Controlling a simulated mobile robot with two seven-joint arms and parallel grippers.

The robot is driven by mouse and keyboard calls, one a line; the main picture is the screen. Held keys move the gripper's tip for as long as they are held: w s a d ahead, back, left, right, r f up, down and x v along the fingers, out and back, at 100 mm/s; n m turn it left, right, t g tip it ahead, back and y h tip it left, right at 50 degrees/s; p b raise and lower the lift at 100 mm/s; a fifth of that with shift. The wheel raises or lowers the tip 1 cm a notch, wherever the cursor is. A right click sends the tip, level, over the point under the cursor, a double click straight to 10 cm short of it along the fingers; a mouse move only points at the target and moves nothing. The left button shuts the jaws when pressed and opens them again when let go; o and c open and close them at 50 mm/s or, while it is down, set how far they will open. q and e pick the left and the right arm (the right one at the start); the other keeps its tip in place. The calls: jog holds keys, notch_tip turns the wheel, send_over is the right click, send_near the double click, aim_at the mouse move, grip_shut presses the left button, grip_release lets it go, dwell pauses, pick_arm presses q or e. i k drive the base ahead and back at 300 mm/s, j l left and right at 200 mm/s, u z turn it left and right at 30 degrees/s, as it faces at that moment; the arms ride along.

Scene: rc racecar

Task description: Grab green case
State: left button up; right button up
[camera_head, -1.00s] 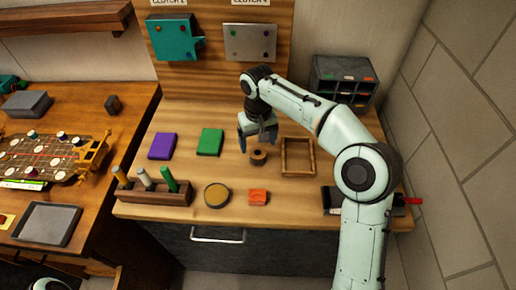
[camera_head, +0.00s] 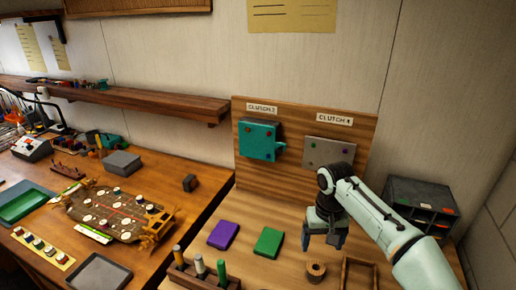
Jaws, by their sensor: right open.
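The green case (camera_head: 268,242) lies flat on the wooden workbench, to the right of a purple case (camera_head: 223,235). My right gripper (camera_head: 322,240) is open and empty above the bench, to the right of the green case and apart from it. Its fingers point down. My left gripper is not in view.
A brown ring (camera_head: 316,271) and a wooden frame (camera_head: 359,273) lie to the right. A rack with upright handles (camera_head: 200,272) stands in front. A backboard (camera_head: 237,170) carries a teal plate (camera_head: 258,141) and a grey plate (camera_head: 328,152). A drawer organizer (camera_head: 420,204) stands right.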

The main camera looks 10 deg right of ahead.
aim_at(268, 246)
jog(key=k, duration=1)
